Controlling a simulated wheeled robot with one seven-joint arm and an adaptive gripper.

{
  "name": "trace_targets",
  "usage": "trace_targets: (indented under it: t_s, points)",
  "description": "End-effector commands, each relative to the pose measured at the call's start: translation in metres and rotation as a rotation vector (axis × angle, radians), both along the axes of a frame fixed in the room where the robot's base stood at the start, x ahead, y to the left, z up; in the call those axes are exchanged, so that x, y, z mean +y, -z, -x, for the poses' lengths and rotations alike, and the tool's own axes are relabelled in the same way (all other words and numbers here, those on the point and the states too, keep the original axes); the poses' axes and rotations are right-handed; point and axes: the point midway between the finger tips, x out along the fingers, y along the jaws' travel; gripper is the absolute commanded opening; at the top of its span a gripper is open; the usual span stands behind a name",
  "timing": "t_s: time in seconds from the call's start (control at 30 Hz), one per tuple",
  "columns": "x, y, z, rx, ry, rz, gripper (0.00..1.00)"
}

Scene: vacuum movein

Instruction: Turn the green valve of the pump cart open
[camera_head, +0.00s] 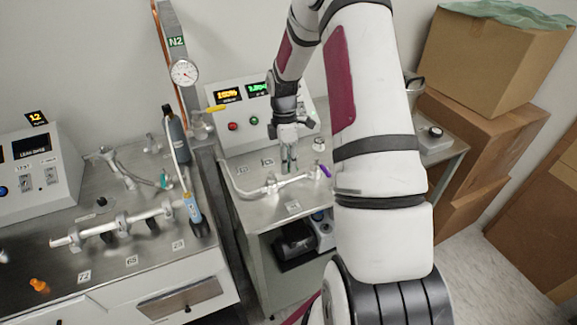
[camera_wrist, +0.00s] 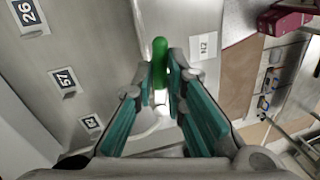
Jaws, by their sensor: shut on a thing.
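The green valve handle (camera_wrist: 159,50) shows in the wrist view as a rounded green bar between my fingertips. My gripper (camera_wrist: 160,78) is shut on it, with a teal-padded finger on each side. A pale metal fitting shows just below the handle. In the head view my gripper (camera_head: 289,168) points down at the pipe on top of the pump cart (camera_head: 262,220). There the green handle is largely hidden by the fingers. How far the valve is turned cannot be told.
A purple handle (camera_head: 325,171) sits on the same pipe, right of my gripper. A console (camera_head: 232,122) with lit displays stands behind. A yellow handle (camera_head: 215,108) is at back left. The left bench (camera_head: 140,260) carries a pipe manifold. Cardboard boxes (camera_head: 492,60) stand at right.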

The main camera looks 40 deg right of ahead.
Motion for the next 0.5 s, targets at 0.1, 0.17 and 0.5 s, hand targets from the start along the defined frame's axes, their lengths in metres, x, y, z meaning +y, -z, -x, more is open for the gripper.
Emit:
trace_targets:
  t_s: [0.1,0.17,0.5]
  points:
    - [-0.0014,-0.0004,-0.0041,-0.002,-0.068,0.001,0.0]
    - [-0.0018,-0.0005,-0.0056,-0.003,-0.096,0.002,0.0]
    - [-0.0029,-0.0007,-0.0097,-0.004,-0.178,0.002,0.0]
